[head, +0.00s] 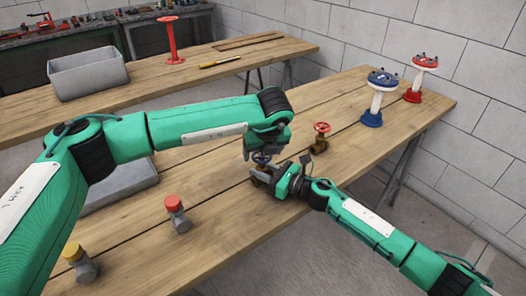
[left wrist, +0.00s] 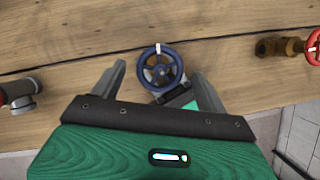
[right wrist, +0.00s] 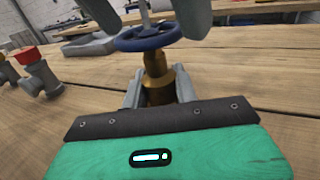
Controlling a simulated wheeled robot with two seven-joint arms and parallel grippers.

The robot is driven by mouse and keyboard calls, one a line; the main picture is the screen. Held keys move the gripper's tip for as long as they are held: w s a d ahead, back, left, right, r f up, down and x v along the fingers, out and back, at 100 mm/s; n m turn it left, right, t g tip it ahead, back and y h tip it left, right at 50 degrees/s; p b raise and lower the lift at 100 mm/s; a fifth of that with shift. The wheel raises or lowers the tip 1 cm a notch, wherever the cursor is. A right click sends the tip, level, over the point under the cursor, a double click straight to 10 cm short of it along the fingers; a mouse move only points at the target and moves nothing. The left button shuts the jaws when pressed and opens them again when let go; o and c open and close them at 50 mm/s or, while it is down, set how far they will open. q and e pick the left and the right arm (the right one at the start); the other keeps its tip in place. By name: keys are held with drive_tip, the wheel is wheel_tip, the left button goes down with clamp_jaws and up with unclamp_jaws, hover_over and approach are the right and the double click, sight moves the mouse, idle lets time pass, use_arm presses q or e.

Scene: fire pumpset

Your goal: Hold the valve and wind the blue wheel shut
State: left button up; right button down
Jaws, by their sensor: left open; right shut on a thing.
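The valve has a brass body (right wrist: 157,80) and a blue wheel (right wrist: 150,37) on top, and stands upright on the near wooden table. The blue wheel also shows from above in the left wrist view (left wrist: 160,68), with a white mark at its rim. My right gripper (head: 282,178) is shut on the brass body below the wheel, coming in from the right. My left gripper (head: 256,150) is above the valve, pointing down. Its open fingers are on either side of the wheel, apart from it in the left wrist view. The arms partly hide the valve in the head view.
A brass valve with a red wheel (head: 321,128) stands to the right. Blue (head: 372,118) and red (head: 412,96) stands are at the far right end. Red-capped (head: 177,217) and yellow-capped (head: 84,267) fittings stand at near left. A grey tray (head: 125,185) lies behind my left arm.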

use_arm(q)
drive_tip(key=shift+f, duration=0.1)
drive_tip(key=c, duration=1)
